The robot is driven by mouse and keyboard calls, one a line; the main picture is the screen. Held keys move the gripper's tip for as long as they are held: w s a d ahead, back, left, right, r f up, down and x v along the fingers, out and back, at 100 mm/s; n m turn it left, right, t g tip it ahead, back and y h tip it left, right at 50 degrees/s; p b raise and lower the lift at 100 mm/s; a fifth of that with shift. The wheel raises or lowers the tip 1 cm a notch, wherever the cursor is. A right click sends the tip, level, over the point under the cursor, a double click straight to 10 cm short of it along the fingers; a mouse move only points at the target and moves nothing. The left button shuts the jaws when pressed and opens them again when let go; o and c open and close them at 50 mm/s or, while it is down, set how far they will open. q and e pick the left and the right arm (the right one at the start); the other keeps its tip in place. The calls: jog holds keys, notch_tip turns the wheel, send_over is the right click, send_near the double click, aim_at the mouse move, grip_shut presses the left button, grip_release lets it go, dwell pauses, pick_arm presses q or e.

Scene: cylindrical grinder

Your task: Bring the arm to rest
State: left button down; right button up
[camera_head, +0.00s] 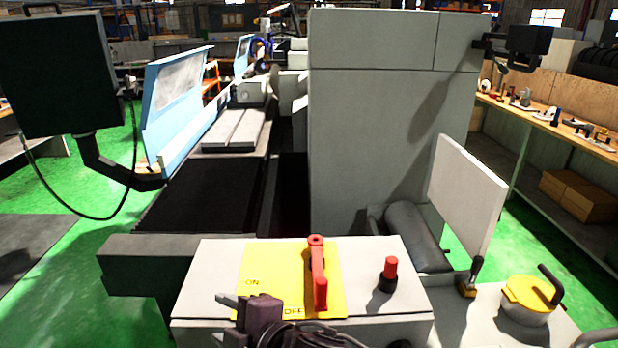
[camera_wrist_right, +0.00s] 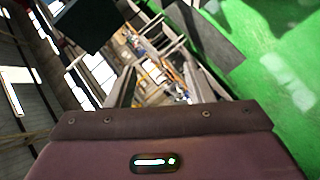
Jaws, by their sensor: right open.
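My right gripper (camera_head: 222,318) is at the bottom of the head view, with its fingers pointing left over the front edge of the control box. Its fingers are apart with nothing between them, as the right wrist view (camera_wrist_right: 158,82) also shows. A red lever (camera_head: 319,270) stands on the yellow plate (camera_head: 258,272) marked ON and OFF, to the right of my gripper and apart from it. My left gripper is not in view.
The control box (camera_head: 210,265) also carries a red-topped button (camera_head: 389,272). A yellow-topped cap (camera_head: 530,293) with a black handle is at right. The tall grey grinder housing (camera_head: 370,120) rises behind. A dark monitor (camera_head: 55,75) hangs at left above open green floor.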

jog(key=d+f+m+h, duration=0.45)
jog(key=d+m, duration=0.25)
jog(key=d, duration=0.2)
jog(key=d+f+m+h, duration=0.3)
jog(key=d+f+m, duration=0.3)
jog(key=d, duration=0.4)
jog(key=s+d+f+m+g+h, duration=0.3)
jog(key=s+d+f+m+g, duration=0.35)
jog(key=s+d, duration=0.6)
notch_tip(320, 180, down, 35)
jog(key=s+b, duration=0.2)
jog(key=b, duration=0.1)
jog(key=s+d+f, duration=0.2)
jog(key=s+f, duration=0.7)
jog(key=s+d+f+b, duration=0.1)
jog(key=s+d+f, duration=0.1)
jog(key=s+f, duration=0.7)
jog(key=shift+s+f+g, duration=0.25)
jog(key=shift+s+g, duration=0.2)
jog(key=shift+d, duration=0.1)
